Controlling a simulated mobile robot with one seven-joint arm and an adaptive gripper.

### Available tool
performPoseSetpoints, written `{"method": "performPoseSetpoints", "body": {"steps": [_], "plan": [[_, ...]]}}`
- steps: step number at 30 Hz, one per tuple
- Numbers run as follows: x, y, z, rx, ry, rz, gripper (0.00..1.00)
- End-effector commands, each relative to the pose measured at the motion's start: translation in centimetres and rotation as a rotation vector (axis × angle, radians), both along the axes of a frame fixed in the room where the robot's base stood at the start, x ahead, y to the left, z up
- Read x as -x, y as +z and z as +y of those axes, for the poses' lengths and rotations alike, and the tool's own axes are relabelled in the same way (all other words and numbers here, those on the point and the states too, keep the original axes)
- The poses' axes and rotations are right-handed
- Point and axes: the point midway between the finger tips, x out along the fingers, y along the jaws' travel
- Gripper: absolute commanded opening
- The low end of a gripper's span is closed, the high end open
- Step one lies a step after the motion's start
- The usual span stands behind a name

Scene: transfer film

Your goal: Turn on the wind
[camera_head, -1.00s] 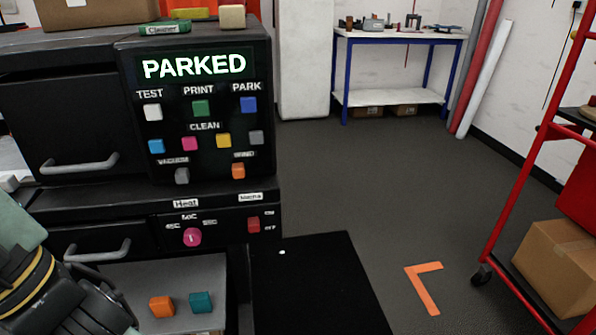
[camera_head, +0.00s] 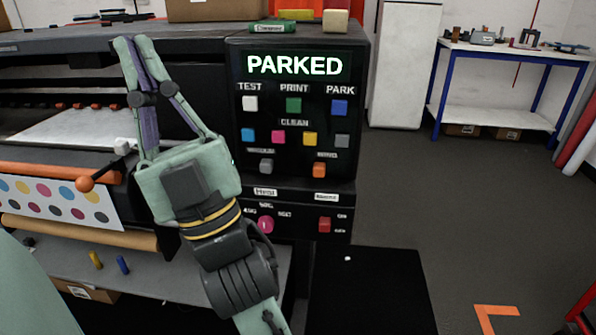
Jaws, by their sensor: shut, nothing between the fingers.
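The black control panel (camera_head: 294,115) stands right of my gripper, with a lit display (camera_head: 294,66) reading PARKED. An orange button (camera_head: 319,170) sits at its lower right under a small blurred label that looks like WIND. A grey button (camera_head: 266,166) is to its left under another blurred label. My gripper (camera_head: 137,42) is shut and empty, its fingers pointing up, left of the panel. It appears in front of the printer and apart from all the buttons.
White, green, blue, pink, yellow and other buttons fill the upper panel. Below are a pink knob (camera_head: 266,225) and a red switch (camera_head: 324,224).

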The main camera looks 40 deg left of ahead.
Motion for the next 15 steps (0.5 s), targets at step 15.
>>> {"method": "performPoseSetpoints", "body": {"steps": [15], "plan": [[-17.9,-24.1,5.3,1.339,-1.501,-0.030,0.00]]}}
